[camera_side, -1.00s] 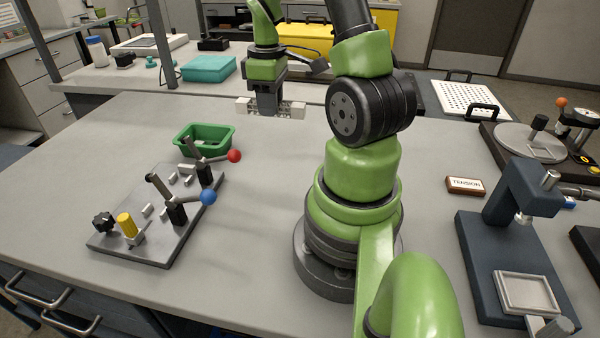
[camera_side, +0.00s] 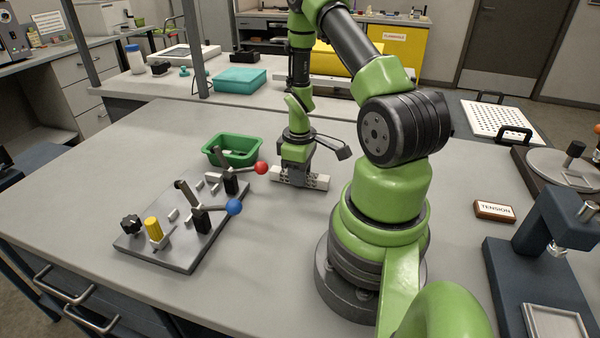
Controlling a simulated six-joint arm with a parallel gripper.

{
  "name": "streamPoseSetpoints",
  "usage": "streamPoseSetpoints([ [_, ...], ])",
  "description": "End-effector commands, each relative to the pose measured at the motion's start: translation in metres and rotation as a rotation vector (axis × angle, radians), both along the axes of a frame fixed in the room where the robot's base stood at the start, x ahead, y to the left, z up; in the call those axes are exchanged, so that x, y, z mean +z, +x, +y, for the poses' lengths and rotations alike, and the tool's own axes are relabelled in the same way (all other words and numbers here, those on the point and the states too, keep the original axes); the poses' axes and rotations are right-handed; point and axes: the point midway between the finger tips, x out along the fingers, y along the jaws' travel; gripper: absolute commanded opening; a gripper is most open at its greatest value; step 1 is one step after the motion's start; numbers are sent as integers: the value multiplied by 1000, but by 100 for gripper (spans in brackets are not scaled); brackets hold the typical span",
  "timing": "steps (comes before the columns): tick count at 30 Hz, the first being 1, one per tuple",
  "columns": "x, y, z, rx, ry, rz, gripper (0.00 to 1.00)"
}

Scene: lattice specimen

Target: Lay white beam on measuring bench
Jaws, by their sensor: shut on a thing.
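The white beam (camera_side: 319,182) is a short pale bar with a latticed middle. My gripper (camera_side: 298,179) points down and is shut around the beam's middle, with both ends sticking out left and right. The beam is level and low over the grey table, right of the clamp plate; I cannot tell whether it touches the table. The dark grey clamp plate (camera_side: 178,254) carries small pale blocks, two levers with red and blue balls, a yellow knob and a black knob. I cannot tell whether this plate is the measuring bench.
A green bin (camera_side: 233,157) stands behind the clamp plate. A "TENSION" sign (camera_side: 494,211) and a dark blue press (camera_side: 511,270) stand at the right. The front middle of the table (camera_side: 270,270) is clear. The red-ball lever (camera_side: 261,168) is close to the beam's left.

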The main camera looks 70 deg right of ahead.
Motion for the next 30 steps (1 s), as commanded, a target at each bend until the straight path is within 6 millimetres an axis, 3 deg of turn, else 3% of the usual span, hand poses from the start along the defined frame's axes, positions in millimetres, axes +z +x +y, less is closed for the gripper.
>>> streamPoseSetpoints([
  [11, -4, 0, 0, 1, 0, 0, 4],
  [12, -5, 0, 0, 1, 0, 0, 32],
  [15, -4, 0, 0, 1, 0, 0, 52],
  [25, -1, 0, 0, 1, -2, -2, 52],
  [30, 19, 1, -1, 1, -4, -4, 52],
])
